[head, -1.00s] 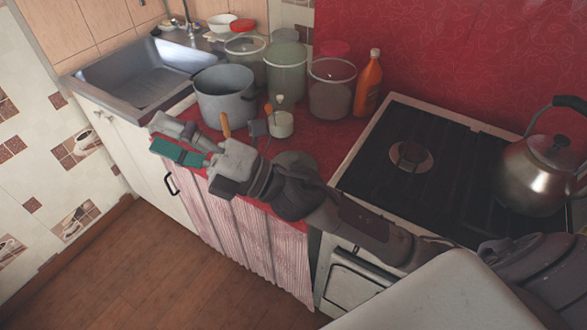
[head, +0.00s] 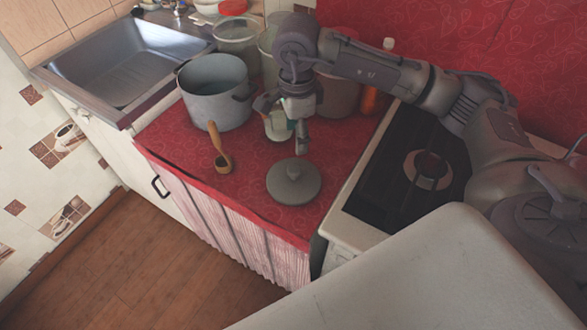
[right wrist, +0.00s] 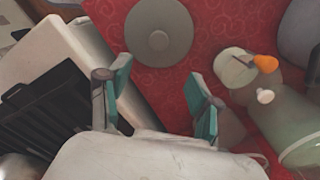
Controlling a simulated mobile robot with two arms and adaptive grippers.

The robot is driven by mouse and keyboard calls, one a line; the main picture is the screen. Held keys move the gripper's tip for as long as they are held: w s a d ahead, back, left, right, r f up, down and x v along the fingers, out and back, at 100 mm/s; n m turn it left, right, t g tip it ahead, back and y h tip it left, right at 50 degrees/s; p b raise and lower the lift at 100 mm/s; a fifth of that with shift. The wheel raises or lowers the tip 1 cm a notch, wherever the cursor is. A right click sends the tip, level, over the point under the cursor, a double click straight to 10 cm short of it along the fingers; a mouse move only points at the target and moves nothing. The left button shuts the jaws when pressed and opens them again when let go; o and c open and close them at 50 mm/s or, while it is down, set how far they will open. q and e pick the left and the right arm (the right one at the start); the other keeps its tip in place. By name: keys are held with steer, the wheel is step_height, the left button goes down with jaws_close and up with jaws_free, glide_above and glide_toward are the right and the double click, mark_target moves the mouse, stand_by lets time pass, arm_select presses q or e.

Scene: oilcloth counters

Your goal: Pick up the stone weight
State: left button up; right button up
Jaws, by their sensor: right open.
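My left gripper is not in view.
A wooden ladle (head: 221,160) lies left of the weight, with a grey pot (head: 214,98) behind it. A small jar (head: 277,127) stands close behind the gripper. The stove (head: 390,185) is on the right, the sink (head: 125,65) at the back left. The counter's front is clear.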

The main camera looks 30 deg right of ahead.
mark_target(294, 168)
steer(key=f, duration=0.3)
steer(key=shift+s+a+f, duration=0.2)
steer(key=shift+s, duration=0.2)
step_height(294, 168, down, 3)
steer(key=shift+w+r+p, duration=0.1)
steer(key=shift+w+p, duration=0.05)
steer(key=shift+p, duration=0.2)
steer(key=shift+f, duration=0.4)
step_height(294, 168, down, 2)
steer(key=shift+a+f+p, duration=0.1)
steer(key=shift+a+p, duration=0.05)
steer(key=shift+p, duration=0.45)
step_height(294, 168, down, 2)
steer(key=shift+w+f, duration=0.1)
steer(key=shift+f, duration=0.45)
jaws_close()
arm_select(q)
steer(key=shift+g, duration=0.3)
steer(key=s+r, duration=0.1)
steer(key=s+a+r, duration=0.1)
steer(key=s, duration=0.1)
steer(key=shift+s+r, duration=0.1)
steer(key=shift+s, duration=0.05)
